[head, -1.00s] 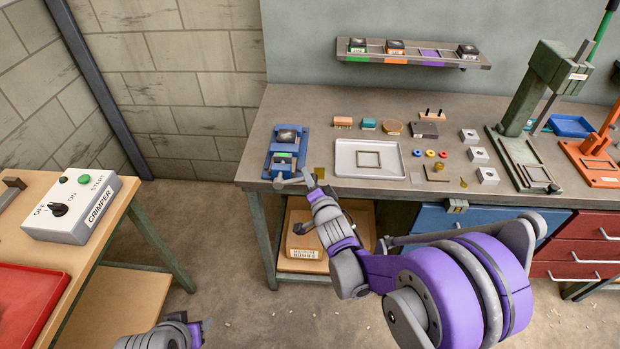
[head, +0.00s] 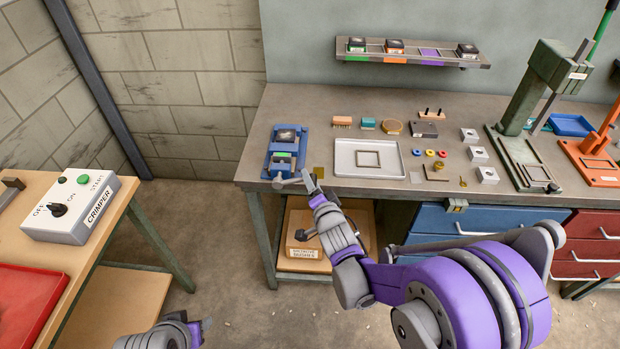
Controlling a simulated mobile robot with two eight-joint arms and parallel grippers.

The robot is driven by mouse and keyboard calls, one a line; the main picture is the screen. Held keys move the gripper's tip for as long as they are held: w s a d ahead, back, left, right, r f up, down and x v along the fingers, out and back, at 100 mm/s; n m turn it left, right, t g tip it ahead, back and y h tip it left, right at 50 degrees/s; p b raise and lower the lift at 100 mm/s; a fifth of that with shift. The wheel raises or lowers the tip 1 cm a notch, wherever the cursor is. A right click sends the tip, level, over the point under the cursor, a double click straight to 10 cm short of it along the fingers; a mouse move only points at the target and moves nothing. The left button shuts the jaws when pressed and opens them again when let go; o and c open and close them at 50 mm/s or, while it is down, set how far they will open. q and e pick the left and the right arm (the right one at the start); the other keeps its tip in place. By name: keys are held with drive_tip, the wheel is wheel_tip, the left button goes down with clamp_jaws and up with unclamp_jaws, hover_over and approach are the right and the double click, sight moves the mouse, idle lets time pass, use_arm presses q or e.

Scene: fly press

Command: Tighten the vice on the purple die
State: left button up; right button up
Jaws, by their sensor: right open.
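The blue vice (head: 271,163) stands at the left front corner of the workbench, with a grey handle (head: 288,183) at its front end. A dark-topped block (head: 287,135) sits in the vice; I cannot make out any purple on it. My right gripper (head: 311,183) is open at the bench's front edge, just right of the handle. I cannot tell whether its fingers touch the handle or are around it. My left gripper (head: 205,324) shows only partly at the bottom left, far from the vice, and its jaws are unclear.
A white tray (head: 343,168) with a square frame lies right of the vice. Small blocks and rings lie behind and beside it. The wall shelf (head: 414,57) holds dark dies, and its purple slot (head: 431,53) is empty. A crimper box (head: 82,206) stands on the left table.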

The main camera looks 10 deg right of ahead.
use_arm(q)
drive_tip(key=shift+w+r, duration=0.15)
drive_tip(key=shift+r, duration=0.25)
use_arm(e)
drive_tip(key=v, duration=0.8)
drive_tip(key=shift+s, duration=0.3)
